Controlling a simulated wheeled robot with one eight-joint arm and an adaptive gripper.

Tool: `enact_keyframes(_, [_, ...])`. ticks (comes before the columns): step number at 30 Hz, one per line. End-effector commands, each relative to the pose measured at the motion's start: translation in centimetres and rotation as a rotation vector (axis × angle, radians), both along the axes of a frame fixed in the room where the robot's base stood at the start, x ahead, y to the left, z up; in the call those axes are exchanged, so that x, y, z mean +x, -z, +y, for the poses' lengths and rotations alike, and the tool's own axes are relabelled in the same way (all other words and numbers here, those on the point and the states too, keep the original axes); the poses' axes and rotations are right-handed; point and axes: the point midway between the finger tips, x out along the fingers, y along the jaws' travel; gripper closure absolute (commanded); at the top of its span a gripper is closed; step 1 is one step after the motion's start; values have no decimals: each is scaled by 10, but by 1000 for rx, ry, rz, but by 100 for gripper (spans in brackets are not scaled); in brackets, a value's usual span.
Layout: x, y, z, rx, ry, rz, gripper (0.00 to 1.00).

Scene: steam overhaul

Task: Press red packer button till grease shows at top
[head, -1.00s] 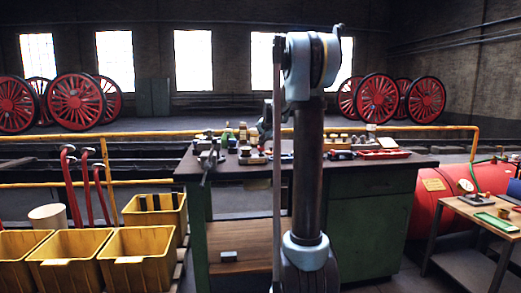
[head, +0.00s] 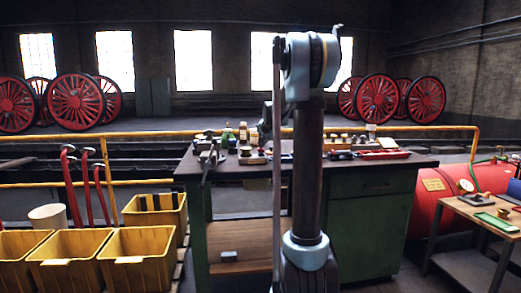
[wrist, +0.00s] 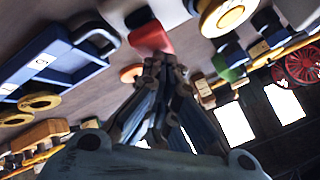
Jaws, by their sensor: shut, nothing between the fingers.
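My gripper (wrist: 165,68) is shut and empty in the wrist view, its fingertips close together. A red block with a dark loop (wrist: 150,38) lies just beyond the fingertips. A small orange-red disc (wrist: 131,73) shows just left of them. I cannot tell which of these, if either, is the packer button, and no contact is clear. No grease can be made out. In the head view my arm stands in front of the workbench (head: 370,185), and the fingertips cannot be made out.
Small parts crowd the bench top, with a vise (head: 208,150) on the left and a red tray (head: 383,155) on the right. A blue rack (wrist: 55,60) and yellow rings lie left in the wrist view. Yellow bins (head: 138,258) stand left; a small table (head: 480,212) stands right.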

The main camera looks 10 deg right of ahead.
Motion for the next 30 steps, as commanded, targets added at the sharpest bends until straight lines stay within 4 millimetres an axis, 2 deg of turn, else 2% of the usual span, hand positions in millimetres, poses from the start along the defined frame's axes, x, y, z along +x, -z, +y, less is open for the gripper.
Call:
enact_keyframes(7, [0, -2, 0, 0, 0, 1, 100])
enact_keyframes(24, [0, -27, 0, 0, 0, 0, 100])
enact_keyframes(30, [0, -28, 0, 0, 0, 0, 100])
